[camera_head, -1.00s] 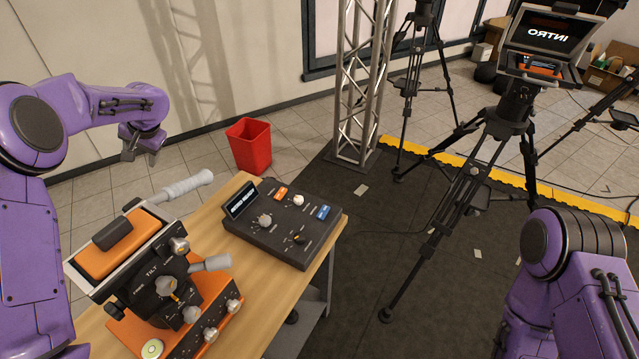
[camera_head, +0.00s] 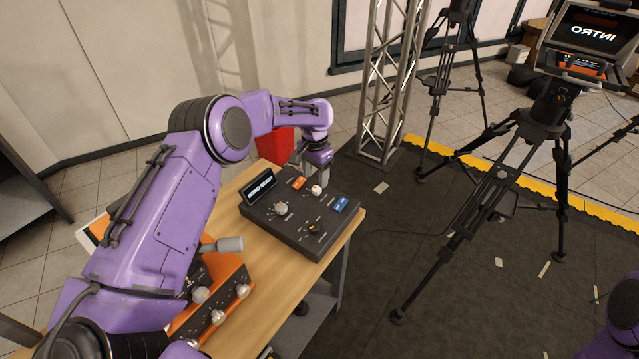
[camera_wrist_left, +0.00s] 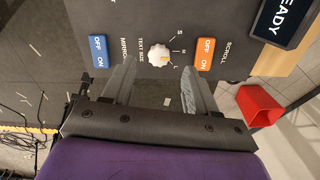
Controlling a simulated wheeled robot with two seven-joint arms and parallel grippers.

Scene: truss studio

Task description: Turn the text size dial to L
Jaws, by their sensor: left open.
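The control box (camera_head: 290,240) lies on the wooden table. Its white text size dial (camera_head: 316,190) is near the far edge, and it also shows in the left wrist view (camera_wrist_left: 159,54) with S, M and L printed beside it. A small yellow mark shows on the dial, but I cannot tell exactly which letter it points to. My left gripper (camera_head: 311,172) is just above the dial, pointing down. In the left wrist view its fingers (camera_wrist_left: 157,72) are open, one on each side of the dial, with no clear contact. My right gripper is out of view.
Orange scroll switch (camera_wrist_left: 205,54) and blue mirror switch (camera_wrist_left: 98,51) flank the dial. An orange device (camera_head: 218,308) stands nearer on the table; a red bin (camera_head: 270,150) stands behind.

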